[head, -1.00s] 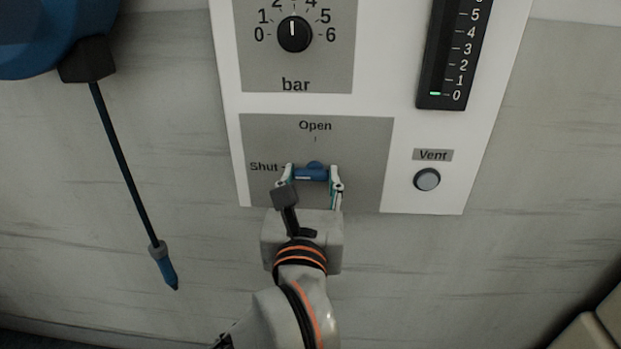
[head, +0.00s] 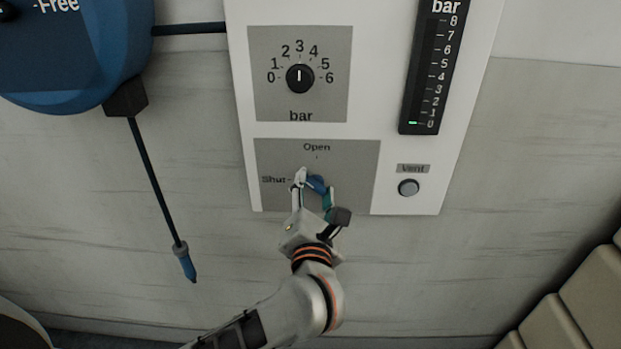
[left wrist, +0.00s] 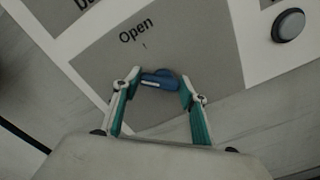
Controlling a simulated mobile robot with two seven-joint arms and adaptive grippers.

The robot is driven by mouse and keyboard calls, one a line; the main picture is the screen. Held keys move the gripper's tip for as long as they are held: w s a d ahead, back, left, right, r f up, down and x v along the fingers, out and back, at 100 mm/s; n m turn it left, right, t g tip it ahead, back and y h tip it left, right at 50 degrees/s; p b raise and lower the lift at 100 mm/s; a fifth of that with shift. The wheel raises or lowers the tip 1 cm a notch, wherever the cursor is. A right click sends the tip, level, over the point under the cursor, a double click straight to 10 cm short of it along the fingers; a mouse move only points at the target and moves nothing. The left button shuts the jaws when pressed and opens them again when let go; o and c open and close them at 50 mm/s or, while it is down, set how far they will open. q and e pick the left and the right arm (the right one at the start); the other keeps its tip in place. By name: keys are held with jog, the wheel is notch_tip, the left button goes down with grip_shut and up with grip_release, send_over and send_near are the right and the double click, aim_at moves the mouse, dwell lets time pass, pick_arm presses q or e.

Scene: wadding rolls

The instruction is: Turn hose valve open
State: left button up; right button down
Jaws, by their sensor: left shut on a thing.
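The hose valve is a blue handle (head: 317,184) on a grey plate (head: 362,178) of the white panel, also in the left wrist view (left wrist: 160,79). "Shut" is printed to its left and "Open" above it. My left gripper (head: 315,185) is shut on the handle, one finger at each end; it shows in the left wrist view (left wrist: 160,82). The handle is tilted, its left end higher than its right, between the Shut and Open marks. The fingers partly hide it. My right gripper is not in view.
A black pressure knob (head: 300,78) is above the valve, its white line upright. A bar gauge (head: 430,75) has its green mark near 0. A round Vent button (head: 408,187) is at right. A blue hose reel (head: 75,55) with a hanging hose (head: 155,190) is at left.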

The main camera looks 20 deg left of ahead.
pick_arm(q)
jog(key=m+p, duration=0.5)
jog(key=p, duration=0.2)
jog(key=shift+d+r+m+p, duration=0.1)
jog(key=shift+m+p, duration=0.2)
jog(key=shift+p, duration=0.05)
jog(key=shift+d+m+p, duration=0.1)
jog(key=shift+m+p, duration=0.35)
jog(key=shift+m, duration=0.65)
jog(key=shift+f+m, duration=0.2)
jog(key=shift+m, duration=0.8)
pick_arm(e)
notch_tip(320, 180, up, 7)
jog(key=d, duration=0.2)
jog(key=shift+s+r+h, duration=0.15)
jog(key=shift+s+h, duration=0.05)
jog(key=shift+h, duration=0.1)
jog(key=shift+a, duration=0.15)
pick_arm(q)
jog(key=o, duration=1)
jog(key=shift+o, duration=0.5)
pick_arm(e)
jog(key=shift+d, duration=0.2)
